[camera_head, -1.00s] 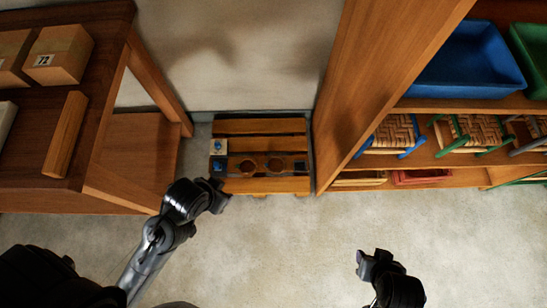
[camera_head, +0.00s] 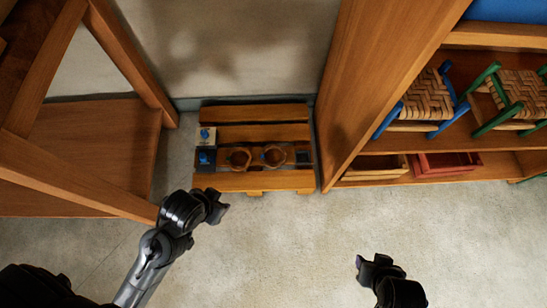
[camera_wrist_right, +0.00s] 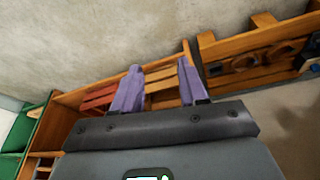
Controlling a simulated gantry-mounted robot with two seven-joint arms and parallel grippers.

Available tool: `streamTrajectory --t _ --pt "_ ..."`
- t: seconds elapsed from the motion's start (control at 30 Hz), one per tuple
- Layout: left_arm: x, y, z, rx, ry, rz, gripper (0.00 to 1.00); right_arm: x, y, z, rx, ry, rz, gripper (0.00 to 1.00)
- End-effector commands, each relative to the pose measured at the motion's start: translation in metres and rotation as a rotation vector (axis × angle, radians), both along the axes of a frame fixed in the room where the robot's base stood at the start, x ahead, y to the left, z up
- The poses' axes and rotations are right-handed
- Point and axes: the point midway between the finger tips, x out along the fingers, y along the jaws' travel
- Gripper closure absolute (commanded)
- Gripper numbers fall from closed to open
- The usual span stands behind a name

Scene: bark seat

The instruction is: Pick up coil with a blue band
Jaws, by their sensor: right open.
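Two brown coils lie on the low slatted wooden platform (camera_head: 250,182) by the back wall: a left coil (camera_head: 239,158) and a right coil (camera_head: 274,155). I cannot make out a blue band on either. Small blue items sit at the platform's left end, one on a pale block (camera_head: 207,134) and one on a dark block (camera_head: 206,157). My left gripper (camera_head: 220,208) is just in front of the platform, apart from the coils; its jaws are unclear. My right gripper (camera_head: 361,263) is over open floor at the lower right; the right wrist view shows its purple fingers (camera_wrist_right: 158,76) apart and empty.
A wooden table frame (camera_head: 75,180) stands left. A tall wooden shelf panel (camera_head: 370,80) borders the platform's right side. The shelf holds small woven stools (camera_head: 427,98), a wooden tray (camera_head: 375,167) and a red tray (camera_head: 447,164). The floor (camera_head: 290,245) in front is clear.

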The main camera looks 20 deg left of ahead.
Motion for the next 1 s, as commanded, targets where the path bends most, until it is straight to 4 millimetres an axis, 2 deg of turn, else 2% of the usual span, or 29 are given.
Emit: streamTrajectory --t 0.47,0.6,1.0 --pt "0.0 0.0 -0.0003 0.0 0.0 0.0 0.57 0.0 -0.0001 -0.0003 0.0 0.0 0.0 0.57" --pt "-0.0001 0.0 -0.0006 0.0 0.001 0.0 0.57 0.0 -0.0001 -0.0004 0.0 0.001 0.0 0.4" --pt "-0.0001 0.0001 -0.0009 0.0 0.002 0.0 0.57 0.0013 -0.0009 -0.0003 -0.02 -0.006 0.055 0.4"
